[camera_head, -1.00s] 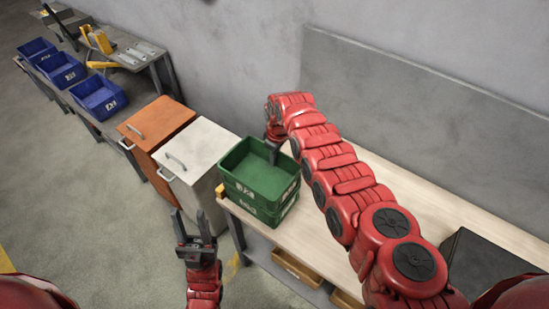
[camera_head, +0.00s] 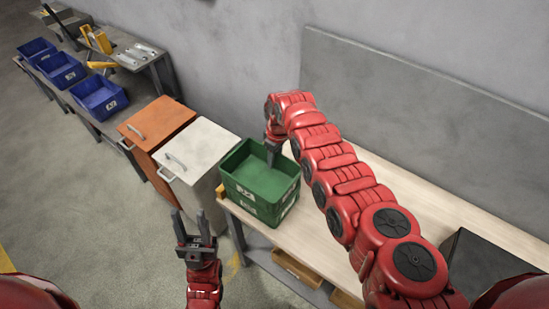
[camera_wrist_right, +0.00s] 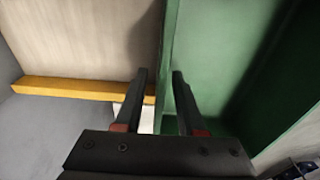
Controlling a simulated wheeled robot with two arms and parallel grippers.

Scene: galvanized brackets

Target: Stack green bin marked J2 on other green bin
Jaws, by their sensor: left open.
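One green bin stands on top of another at the left end of the light wooden table. The upper green bin (camera_head: 260,176) is empty and looks level, with a white mark on its front that I cannot read surely. The lower green bin (camera_head: 250,207) is mostly hidden beneath it. My right gripper (camera_head: 273,156) is at the upper bin's back rim. In the right wrist view its fingers (camera_wrist_right: 161,75) straddle the green wall, with a gap beside one finger; it looks open. My left gripper (camera_head: 189,215) is open and empty, in front of the white cabinet.
A white cabinet (camera_head: 200,145) and an orange cabinet (camera_head: 158,122) stand left of the wooden table (camera_head: 330,235). Several blue bins (camera_head: 98,96) line the bench at far left. A dark box (camera_head: 485,265) is at the right. A grey wall rises behind.

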